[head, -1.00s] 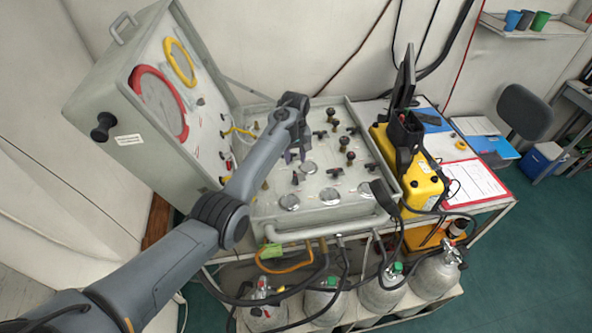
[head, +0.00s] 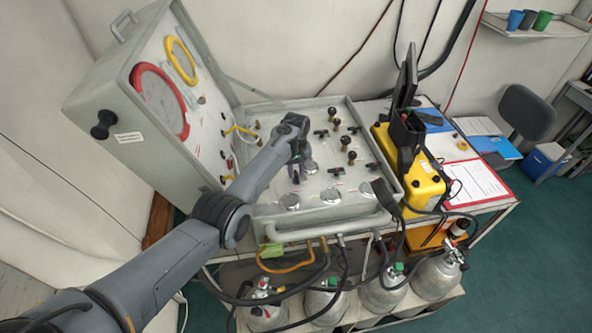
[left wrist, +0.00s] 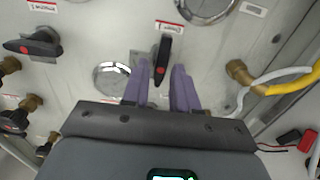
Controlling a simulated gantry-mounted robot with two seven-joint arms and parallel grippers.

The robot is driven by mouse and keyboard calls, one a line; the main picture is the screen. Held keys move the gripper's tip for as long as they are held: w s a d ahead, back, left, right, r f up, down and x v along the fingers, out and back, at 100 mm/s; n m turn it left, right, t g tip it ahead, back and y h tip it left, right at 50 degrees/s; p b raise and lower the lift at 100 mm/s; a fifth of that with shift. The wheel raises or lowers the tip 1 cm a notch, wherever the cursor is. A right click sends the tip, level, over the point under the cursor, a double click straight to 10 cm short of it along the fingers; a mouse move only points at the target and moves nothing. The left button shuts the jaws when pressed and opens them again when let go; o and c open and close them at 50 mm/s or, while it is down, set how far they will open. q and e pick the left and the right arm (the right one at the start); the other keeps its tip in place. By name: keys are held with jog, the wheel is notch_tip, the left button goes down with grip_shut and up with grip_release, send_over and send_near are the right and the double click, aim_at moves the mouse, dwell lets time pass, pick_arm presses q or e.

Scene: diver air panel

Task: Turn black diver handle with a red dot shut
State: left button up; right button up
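In the left wrist view, a black handle (left wrist: 164,52) with a red dot near its lower end stands on the grey panel, pointing roughly up and down in the picture. My left gripper (left wrist: 160,82) is open, with one purple finger on each side of the handle's lower end. I cannot tell whether either finger touches it. A second black handle with a red dot (left wrist: 35,47) lies crosswise at the left. In the head view, my left gripper (head: 297,170) is low over the panel and hides much of the handle below it. My right gripper is not in view.
The panel (head: 262,212) carries several brass valves, black handles and round gauges. The open case lid (head: 125,100) rises at the left. A brass fitting with a yellow hose (left wrist: 285,85) lies right of the fingers. A yellow box (head: 425,185) stands to the right.

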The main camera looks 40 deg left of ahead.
pick_arm(q)
grip_shut()
